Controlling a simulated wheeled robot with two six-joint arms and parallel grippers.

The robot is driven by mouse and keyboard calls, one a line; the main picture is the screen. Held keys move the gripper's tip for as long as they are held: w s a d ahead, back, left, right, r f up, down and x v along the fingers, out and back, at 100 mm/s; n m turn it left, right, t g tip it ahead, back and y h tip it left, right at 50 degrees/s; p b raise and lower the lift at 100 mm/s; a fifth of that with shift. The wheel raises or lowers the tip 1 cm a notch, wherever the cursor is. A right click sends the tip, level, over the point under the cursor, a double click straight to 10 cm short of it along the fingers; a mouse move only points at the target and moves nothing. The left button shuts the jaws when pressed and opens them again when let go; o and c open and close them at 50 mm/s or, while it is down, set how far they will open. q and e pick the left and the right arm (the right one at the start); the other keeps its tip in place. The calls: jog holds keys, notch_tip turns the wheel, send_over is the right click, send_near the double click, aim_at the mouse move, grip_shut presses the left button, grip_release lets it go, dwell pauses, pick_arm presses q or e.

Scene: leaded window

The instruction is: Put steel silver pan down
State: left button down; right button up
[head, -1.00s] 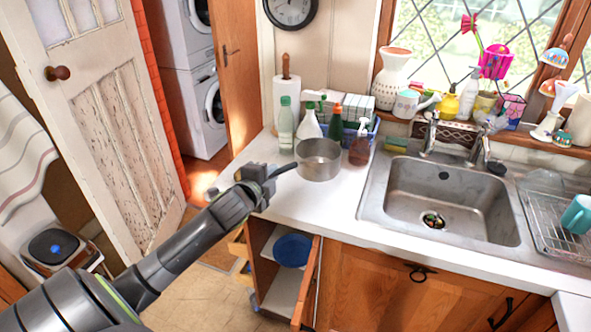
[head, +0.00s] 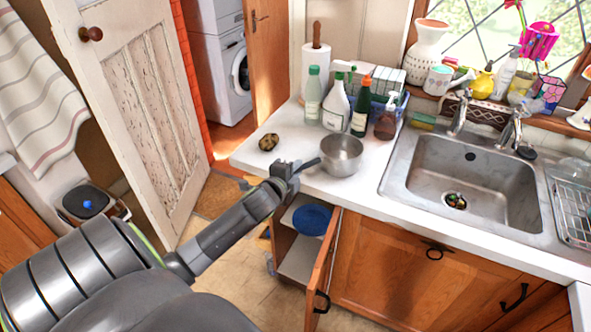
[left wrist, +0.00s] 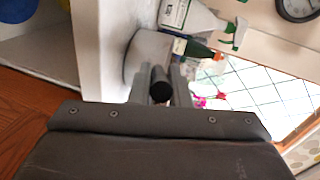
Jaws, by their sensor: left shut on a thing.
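The steel silver pan (head: 341,157) is at the counter's front part, upright, just behind the front edge. Its base looks at or very near the worktop; I cannot tell if it touches. Its dark handle (head: 307,164) points left toward my left gripper (head: 288,172), which is shut on it over the counter edge. In the left wrist view the pan (left wrist: 147,55) shows beyond the fingers, and the handle's black end sits between the fingers of the left gripper (left wrist: 160,88). My right gripper is not in view.
Several bottles (head: 336,106) stand behind the pan. A brown lump (head: 269,142) lies on the counter (head: 262,160) to the left. The sink (head: 465,190) is to the right. Below, a cupboard door (head: 322,275) stands open, with a blue bowl (head: 311,219) inside.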

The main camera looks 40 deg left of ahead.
pick_arm(q)
jog(key=c, duration=1.4)
grip_release()
jog(key=shift+o, duration=0.2)
